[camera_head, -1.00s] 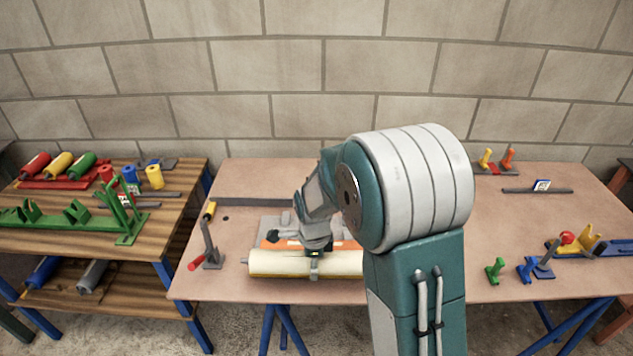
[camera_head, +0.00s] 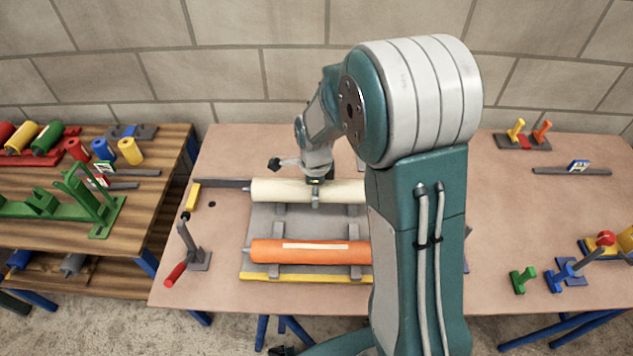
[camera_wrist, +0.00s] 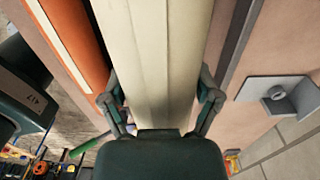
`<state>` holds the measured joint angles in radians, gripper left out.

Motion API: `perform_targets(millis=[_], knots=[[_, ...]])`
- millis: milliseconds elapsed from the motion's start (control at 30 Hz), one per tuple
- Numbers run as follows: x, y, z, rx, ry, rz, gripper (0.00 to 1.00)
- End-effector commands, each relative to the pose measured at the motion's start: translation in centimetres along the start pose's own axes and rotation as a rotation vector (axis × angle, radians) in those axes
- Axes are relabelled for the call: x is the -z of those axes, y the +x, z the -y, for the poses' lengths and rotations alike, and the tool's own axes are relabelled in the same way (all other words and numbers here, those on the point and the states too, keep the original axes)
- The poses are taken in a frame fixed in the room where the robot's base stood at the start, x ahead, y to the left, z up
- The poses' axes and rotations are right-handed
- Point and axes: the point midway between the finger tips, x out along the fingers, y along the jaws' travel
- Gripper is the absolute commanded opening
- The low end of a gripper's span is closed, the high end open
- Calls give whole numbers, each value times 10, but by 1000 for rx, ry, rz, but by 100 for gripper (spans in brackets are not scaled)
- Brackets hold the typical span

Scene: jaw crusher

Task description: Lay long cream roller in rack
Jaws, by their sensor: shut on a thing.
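The long cream roller (camera_head: 275,189) lies level in my gripper (camera_head: 316,192) at the back of the grey rack plate (camera_head: 285,225). In the wrist view the cream roller (camera_wrist: 155,60) runs between the two fingers of my gripper (camera_wrist: 160,100), which are shut on it. An orange roller (camera_head: 305,252) lies across the grey supports (camera_head: 278,234) at the front of the plate. The cream roller's right part is hidden behind my arm. I cannot tell whether it touches the rear supports.
A grey lever with a red handle (camera_head: 176,274) stands left of the rack. A dark bar (camera_head: 222,183) lies behind it. Left, a wooden table holds a green rack (camera_head: 80,200) and coloured rollers. Small coloured levers (camera_head: 523,279) stand at the right.

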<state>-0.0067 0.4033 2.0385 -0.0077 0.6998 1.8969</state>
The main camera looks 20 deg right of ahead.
Motion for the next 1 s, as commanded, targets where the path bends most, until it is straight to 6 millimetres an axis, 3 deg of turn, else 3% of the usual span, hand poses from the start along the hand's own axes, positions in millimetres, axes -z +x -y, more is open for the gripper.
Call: perform_targets(millis=[367,1000], knots=[[2,4,2,2,1,2,19],[1,49,2,1,1,1,19]])
